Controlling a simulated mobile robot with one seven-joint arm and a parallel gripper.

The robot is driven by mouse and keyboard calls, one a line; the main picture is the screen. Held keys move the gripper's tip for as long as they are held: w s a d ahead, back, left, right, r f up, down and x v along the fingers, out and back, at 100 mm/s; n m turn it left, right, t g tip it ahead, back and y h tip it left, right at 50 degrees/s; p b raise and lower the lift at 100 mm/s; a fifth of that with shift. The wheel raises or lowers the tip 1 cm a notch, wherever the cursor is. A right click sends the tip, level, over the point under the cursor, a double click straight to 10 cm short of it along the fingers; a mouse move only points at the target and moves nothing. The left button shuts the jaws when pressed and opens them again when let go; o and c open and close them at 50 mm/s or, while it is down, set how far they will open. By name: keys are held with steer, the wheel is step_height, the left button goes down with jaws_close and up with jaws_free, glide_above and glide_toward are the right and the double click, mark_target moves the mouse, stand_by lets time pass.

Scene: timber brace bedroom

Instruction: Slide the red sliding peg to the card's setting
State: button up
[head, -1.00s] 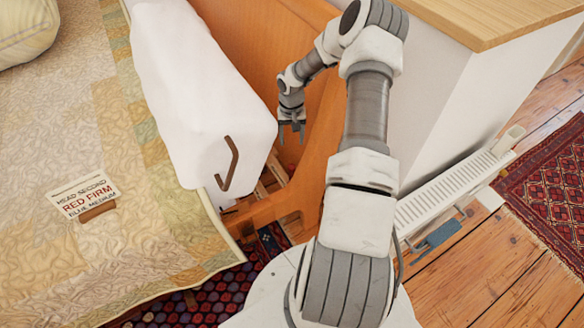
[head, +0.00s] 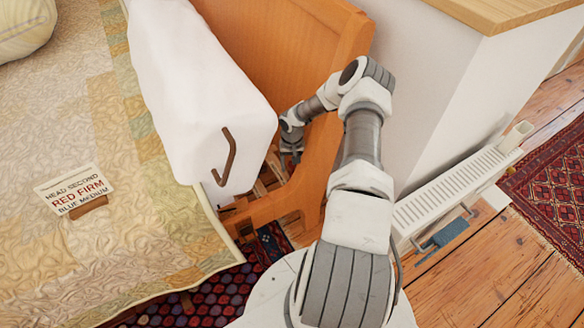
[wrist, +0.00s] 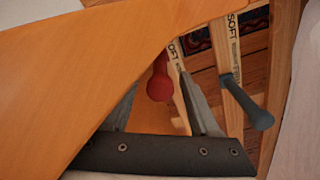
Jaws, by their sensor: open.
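The red sliding peg (wrist: 160,84) has a round knob and shows in the wrist view beside a wooden rail (wrist: 178,70) marked "SOFT" near its top. My gripper (wrist: 162,88) is open, with one finger on each side of the red peg in the picture; I cannot tell whether either touches it. In the head view my gripper (head: 291,158) is low beside the orange wooden bed end. The card (head: 76,190) stands on the quilt and reads "HEAD SECOND, RED FIRM, BLUE MEDIUM". The red peg is not discernible in the head view.
A blue-grey peg (wrist: 258,114) sits on a second rail marked "SOFT", right of the red one. The orange bed-end panel (wrist: 70,70) fills the wrist view's left. In the head view, a white mattress-like block (head: 195,90) with a brown handle (head: 226,158) hems in the gripper's left.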

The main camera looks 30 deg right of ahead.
steer(key=shift+f, duration=0.1)
jaws_close()
stand_by(0.3)
stand_by(1.1)
